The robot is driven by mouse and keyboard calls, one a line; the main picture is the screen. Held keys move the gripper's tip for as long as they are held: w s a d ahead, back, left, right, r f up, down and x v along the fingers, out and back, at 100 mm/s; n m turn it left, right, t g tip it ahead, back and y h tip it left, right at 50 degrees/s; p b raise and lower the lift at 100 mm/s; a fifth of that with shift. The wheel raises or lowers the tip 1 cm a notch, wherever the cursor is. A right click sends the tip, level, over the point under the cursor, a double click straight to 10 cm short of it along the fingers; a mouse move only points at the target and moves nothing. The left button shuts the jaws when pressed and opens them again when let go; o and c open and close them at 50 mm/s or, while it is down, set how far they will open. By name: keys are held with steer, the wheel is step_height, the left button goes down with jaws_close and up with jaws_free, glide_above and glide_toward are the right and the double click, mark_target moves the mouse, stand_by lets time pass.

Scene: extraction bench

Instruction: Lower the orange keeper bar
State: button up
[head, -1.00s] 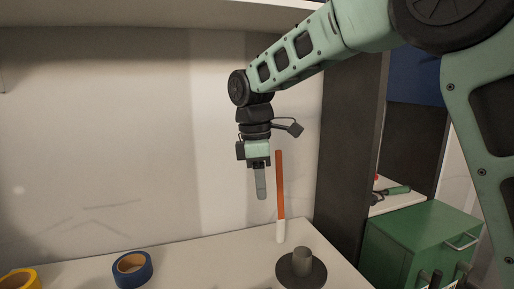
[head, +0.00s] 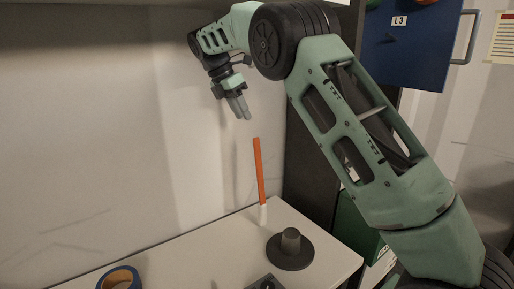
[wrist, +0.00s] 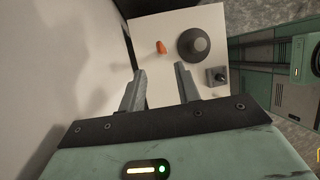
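The orange keeper bar (head: 258,170) stands upright, slightly tilted in the picture, with a white lower end at the back of the white bench (head: 215,246). In the wrist view I see the bar nearly end-on as a short orange piece (wrist: 161,47), beyond the gap between my fingers. My gripper (head: 243,108) is above and a little left of the bar's top in the head view, apart from it. In the wrist view my gripper (wrist: 160,71) has its two grey fingers spread, with nothing between them.
A dark round base with a grey post (head: 290,247) stands right of the bar. A small dark block with a knob (head: 266,284) is nearer the front. A dark upright panel (head: 308,170) borders the bench's right.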

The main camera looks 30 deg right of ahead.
mark_target(260, 150)
steer(key=p+x, duration=0.1)
steer(key=x, duration=1.2)
steer(key=shift+f+p, duration=0.1)
steer(key=shift+p, duration=0.2)
jaws_close()
